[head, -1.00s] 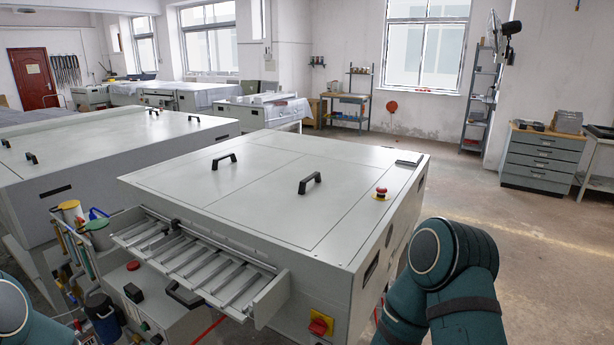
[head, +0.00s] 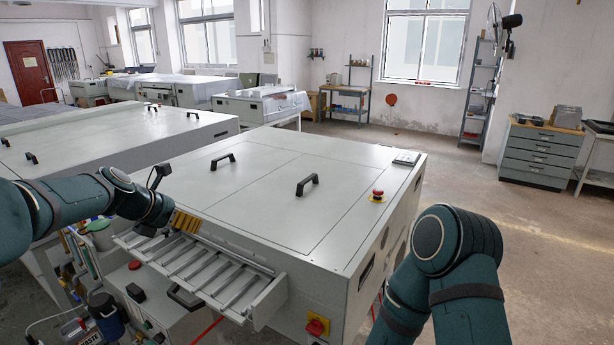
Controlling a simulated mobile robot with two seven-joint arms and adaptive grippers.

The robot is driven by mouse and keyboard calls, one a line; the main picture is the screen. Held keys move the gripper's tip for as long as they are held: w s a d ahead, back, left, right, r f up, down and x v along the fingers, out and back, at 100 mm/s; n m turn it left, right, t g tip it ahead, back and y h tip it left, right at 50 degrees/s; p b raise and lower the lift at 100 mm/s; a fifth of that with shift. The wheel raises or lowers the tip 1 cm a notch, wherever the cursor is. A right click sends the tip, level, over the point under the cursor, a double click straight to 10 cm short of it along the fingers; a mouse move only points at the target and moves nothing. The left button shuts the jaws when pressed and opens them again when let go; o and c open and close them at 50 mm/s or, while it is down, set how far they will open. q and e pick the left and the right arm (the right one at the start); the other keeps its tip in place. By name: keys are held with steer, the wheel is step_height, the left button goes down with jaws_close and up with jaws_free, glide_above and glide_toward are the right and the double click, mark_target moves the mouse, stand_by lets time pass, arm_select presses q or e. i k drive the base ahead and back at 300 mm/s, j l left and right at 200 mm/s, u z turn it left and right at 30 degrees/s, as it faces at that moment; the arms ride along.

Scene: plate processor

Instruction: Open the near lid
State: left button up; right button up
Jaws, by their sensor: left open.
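The grey plate processor has two flat lids on its top, both lying shut. The nearer lid (head: 275,204) carries a black bar handle (head: 307,184). The farther lid (head: 200,172) carries a similar handle (head: 223,159). My left gripper (head: 186,222), with yellow fingers, is open and empty at the machine's front left edge, above the slatted tray. It is apart from both handles. My right arm (head: 445,260) shows at the lower right, but its gripper is out of view.
The slatted tray (head: 225,285) sticks out from the machine's front. A red emergency button (head: 377,194) stands on the top's right side, and a red-yellow switch (head: 317,326) is on the front. Another grey machine (head: 110,140) stands behind left. Floor to the right is clear.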

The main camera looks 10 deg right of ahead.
mark_target(294, 207)
steer(key=i+l, duration=0.35)
steer(key=l, duration=0.15)
steer(key=i+l, duration=0.35)
steer(key=l, duration=0.2)
steer(key=i+l, duration=0.35)
steer(key=l, duration=0.15)
